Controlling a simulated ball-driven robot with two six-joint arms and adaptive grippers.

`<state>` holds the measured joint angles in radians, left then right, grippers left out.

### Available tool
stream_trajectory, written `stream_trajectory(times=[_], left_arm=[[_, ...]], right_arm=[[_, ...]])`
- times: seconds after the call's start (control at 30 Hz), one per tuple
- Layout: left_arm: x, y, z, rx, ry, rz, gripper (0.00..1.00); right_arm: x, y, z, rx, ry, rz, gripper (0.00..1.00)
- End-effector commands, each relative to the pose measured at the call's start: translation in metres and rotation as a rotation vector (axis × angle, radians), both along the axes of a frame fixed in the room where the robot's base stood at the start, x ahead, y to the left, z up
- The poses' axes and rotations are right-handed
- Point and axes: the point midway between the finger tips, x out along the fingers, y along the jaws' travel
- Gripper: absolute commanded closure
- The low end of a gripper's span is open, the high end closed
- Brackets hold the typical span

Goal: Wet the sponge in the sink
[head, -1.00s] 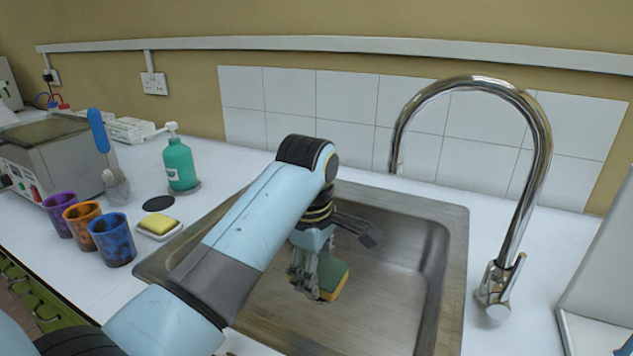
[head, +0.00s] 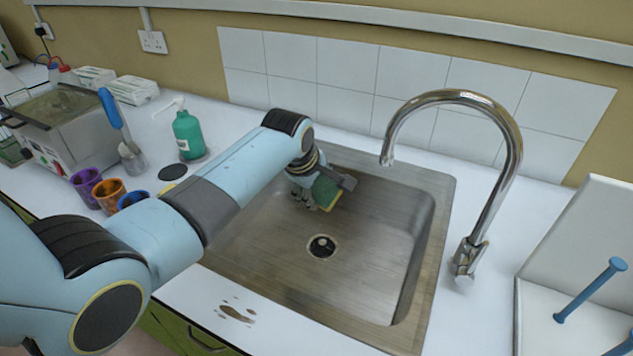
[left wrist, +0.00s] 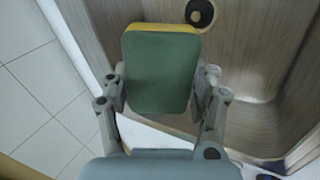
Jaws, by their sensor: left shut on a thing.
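A green-and-yellow sponge (head: 327,193) is held over the back part of the metal sink (head: 275,275). My left gripper (head: 308,198) is shut on it; in the left wrist view the sponge's green face (left wrist: 160,75) sits between the two fingers, with its yellow edge on top. The chrome tap (head: 508,165) stands at the sink's right side, its spout end to the right of the sponge and apart from it. I see no water running. The drain (head: 321,246) lies open to view in the basin floor. My right gripper is not in view.
At the left stand a green pump bottle (head: 188,135), a purple cup (head: 86,187), an orange cup (head: 109,194) and a partly hidden blue cup (head: 133,199). A brown stain (head: 237,313) marks the front counter. A white rack (head: 588,245) with blue pegs stands right of the tap.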

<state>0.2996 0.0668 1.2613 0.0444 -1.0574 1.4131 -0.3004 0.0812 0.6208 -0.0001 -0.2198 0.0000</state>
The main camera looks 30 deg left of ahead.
Motion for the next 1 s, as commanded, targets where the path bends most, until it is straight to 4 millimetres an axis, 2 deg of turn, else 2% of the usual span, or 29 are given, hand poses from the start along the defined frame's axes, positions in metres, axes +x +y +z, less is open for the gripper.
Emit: stream_trajectory(times=[0.03,0.37,1.0], left_arm=[[0.000,0.000,-0.010,0.000,0.001,0.000,0.66],[-0.001,0.000,-0.044,0.000,0.001,0.000,0.66],[0.000,0.000,-0.112,0.000,0.001,0.000,0.66]], right_arm=[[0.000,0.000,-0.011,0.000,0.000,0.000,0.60],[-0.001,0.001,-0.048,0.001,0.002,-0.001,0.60],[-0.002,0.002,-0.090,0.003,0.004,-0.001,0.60]])
